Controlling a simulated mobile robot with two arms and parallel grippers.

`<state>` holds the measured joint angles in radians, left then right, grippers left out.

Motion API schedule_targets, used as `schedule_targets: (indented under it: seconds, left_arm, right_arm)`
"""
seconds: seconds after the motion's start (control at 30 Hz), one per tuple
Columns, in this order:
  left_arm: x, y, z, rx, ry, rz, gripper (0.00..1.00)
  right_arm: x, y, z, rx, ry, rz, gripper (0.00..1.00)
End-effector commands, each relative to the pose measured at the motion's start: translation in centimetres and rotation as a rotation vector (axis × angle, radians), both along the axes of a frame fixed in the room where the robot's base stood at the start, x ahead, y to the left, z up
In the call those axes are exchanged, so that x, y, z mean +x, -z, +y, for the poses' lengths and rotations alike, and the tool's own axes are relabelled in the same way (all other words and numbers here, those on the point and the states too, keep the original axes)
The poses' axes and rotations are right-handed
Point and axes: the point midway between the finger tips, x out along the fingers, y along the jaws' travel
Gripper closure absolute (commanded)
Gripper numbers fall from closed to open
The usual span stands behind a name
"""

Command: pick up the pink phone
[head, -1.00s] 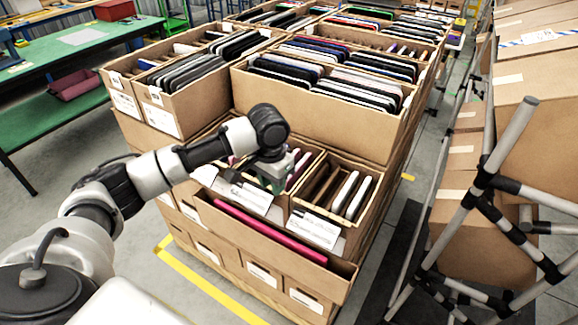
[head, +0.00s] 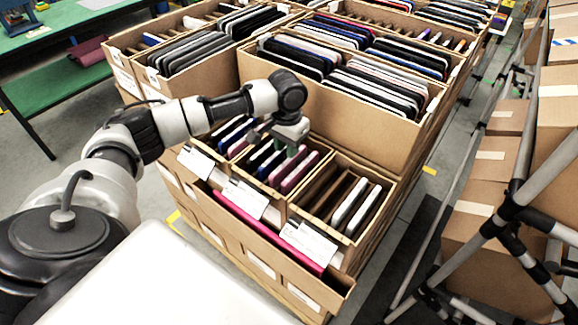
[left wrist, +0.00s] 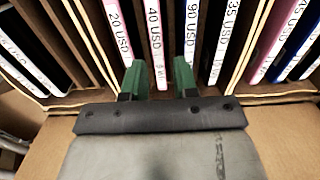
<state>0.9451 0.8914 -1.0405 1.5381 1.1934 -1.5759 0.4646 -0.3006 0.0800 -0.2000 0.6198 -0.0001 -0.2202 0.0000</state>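Pink phones (head: 300,172) stand on edge beside dark blue ones in the middle front compartment of the carton in the head view. A pink-edged phone (left wrist: 266,66) also shows at the right in the left wrist view. I cannot tell which pink phone is the task's. My left gripper (head: 296,152) is over this compartment, pointing down. In the left wrist view its green fingers (left wrist: 160,80) are apart, in front of a white-labelled phone (left wrist: 155,40) marked 40 USD. Nothing is visibly held. My right gripper is not in view.
A long magenta item (head: 265,230) lies in the narrow front carton. A taller carton wall (head: 340,120) rises behind the gripper. Cardboard dividers flank the phones. A pipe frame (head: 520,200) stands at the right.

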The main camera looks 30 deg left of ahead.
Motion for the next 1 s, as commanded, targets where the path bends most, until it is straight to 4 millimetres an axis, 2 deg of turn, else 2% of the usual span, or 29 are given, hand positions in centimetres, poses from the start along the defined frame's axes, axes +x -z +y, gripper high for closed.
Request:
schedule_targets:
  seconds: [0.17, 0.4, 0.7, 0.9, 1.0]
  left_arm:
    - [0.0, 1.6, -0.1, 0.0, 0.0, 0.004, 0.71]
    - [0.1, 5.0, -0.3, 0.001, 0.0, 0.002, 0.71]
    - [0.1, 5.5, -0.3, 0.0, 0.001, 0.0, 0.71]
    - [0.1, 5.5, -0.3, 0.0, 0.001, 0.0, 1.0]
    - [0.1, 5.4, -0.3, 0.0, 0.001, -0.001, 1.0]
  right_arm:
    - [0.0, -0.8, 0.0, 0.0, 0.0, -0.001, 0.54]
    - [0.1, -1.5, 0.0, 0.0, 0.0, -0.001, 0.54]
    - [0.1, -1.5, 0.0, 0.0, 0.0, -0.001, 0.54]
    - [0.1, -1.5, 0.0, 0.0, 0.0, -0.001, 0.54]
    - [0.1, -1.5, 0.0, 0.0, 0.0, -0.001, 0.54]
